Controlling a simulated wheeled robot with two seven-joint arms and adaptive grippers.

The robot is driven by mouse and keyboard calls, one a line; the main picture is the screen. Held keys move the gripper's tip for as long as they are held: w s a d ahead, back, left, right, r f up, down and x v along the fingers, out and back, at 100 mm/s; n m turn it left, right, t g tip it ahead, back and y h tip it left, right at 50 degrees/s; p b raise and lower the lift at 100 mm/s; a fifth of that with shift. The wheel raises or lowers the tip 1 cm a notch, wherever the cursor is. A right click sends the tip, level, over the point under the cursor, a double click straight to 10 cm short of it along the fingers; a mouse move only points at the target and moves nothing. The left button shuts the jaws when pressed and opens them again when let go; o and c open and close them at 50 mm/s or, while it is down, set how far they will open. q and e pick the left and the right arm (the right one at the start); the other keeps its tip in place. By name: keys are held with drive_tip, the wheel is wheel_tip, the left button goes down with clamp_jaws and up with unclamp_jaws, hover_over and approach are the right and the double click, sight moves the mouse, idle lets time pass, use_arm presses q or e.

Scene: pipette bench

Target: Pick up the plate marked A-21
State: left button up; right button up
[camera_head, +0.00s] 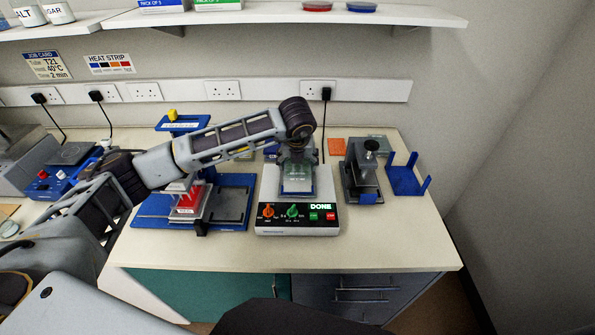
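A clear, greenish plate (298,185) lies on top of a white bench device (268,190) with knobs, whose display reads DONE. Small lettering shows on the plate, but it is too small to read, so I cannot tell whether it says A-21. My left arm reaches across from the left and bends down over this device. My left gripper (297,160) points down at the far part of the plate. Its fingers are small and partly hidden, and I cannot tell whether they touch the plate. My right gripper is not in view.
A blue tray (236,218) with a red-and-white stack (190,199) stands left of the device. A dark grey stand (362,178) and a blue holder (407,178) stand to the right. A shelf (270,14) hangs above. The bench front (300,255) is clear.

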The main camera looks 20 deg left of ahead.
use_arm(q)
drive_tip(key=shift+r+b, duration=0.4)
drive_tip(key=shift+r, duration=2)
drive_tip(key=shift+r, duration=0.15)
drive_tip(key=shift+r, duration=1.35)
